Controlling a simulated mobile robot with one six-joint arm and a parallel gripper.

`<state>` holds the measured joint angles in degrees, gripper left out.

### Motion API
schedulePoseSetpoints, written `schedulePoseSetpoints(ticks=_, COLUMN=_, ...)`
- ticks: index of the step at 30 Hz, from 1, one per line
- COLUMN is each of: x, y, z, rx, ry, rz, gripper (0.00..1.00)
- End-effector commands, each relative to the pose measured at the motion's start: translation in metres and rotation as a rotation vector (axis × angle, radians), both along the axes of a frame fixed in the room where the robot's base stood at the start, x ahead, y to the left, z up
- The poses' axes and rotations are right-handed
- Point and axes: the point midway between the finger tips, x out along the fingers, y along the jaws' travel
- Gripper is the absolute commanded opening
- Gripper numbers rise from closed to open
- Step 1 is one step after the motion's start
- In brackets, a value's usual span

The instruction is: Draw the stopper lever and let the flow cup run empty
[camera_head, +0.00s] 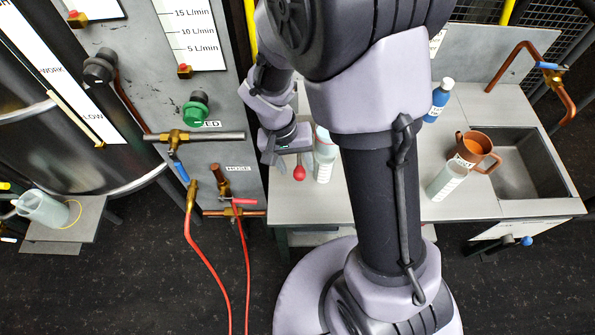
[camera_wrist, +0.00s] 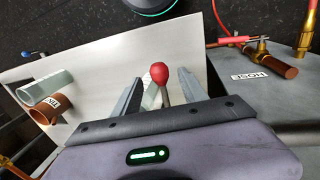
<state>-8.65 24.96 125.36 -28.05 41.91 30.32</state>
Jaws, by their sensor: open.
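The stopper lever shows as a red ball knob (camera_head: 299,173) at the left part of the bench. In the wrist view the red knob (camera_wrist: 159,73) stands between my gripper's two fingers, on a pale stem. My gripper (camera_head: 284,158) is open; in the wrist view its fingers (camera_wrist: 158,90) lie apart on either side of the knob and stem, with gaps visible. A pale graduated cylinder (camera_head: 324,166), perhaps the flow cup, stands just right of the knob, partly hidden by my arm. Its contents cannot be told.
On the bench's (camera_head: 290,209) right side are a brown mug (camera_head: 484,150), a clear beaker (camera_head: 446,183), a blue bottle (camera_head: 439,101) and a sink (camera_head: 517,170). A panel with brass valves and red hoses (camera_head: 197,240) stands left. A jug (camera_head: 42,208) sits on a low shelf.

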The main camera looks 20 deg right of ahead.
Motion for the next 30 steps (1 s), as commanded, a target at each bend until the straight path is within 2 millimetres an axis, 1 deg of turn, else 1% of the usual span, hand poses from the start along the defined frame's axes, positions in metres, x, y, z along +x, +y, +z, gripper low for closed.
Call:
schedulePoseSetpoints(ticks=1, x=-0.001, y=-0.002, z=-0.013, rx=0.0, ry=0.002, rz=0.0, gripper=0.5)
schedulePoseSetpoints(ticks=5, x=-0.001, y=-0.005, z=-0.027, rx=0.0, ry=0.0, rz=0.001, gripper=0.5)
schedulePoseSetpoints(ticks=8, x=-0.002, y=-0.006, z=-0.03, rx=0.0, ry=-0.001, rz=0.0, gripper=0.5)
schedulePoseSetpoints(ticks=14, x=-0.002, y=-0.006, z=-0.029, rx=0.0, ry=-0.001, rz=0.0, gripper=0.5)
schedulePoseSetpoints(ticks=15, x=-0.002, y=-0.006, z=-0.029, rx=0.0, ry=-0.001, rz=0.0, gripper=0.46)
schedulePoseSetpoints(ticks=17, x=-0.002, y=-0.006, z=-0.029, rx=0.0, ry=-0.001, rz=0.0, gripper=0.35)
schedulePoseSetpoints(ticks=18, x=-0.002, y=-0.006, z=-0.029, rx=0.0, ry=-0.001, rz=0.0, gripper=0.27)
schedulePoseSetpoints(ticks=22, x=-0.002, y=-0.006, z=-0.029, rx=0.0, ry=-0.001, rz=0.0, gripper=0.01)
schedulePoseSetpoints(ticks=23, x=-0.002, y=-0.006, z=-0.029, rx=0.0, ry=-0.001, rz=0.0, gripper=0.0)
schedulePoseSetpoints(ticks=30, x=-0.002, y=-0.006, z=-0.029, rx=0.0, ry=-0.001, rz=0.0, gripper=0.0)
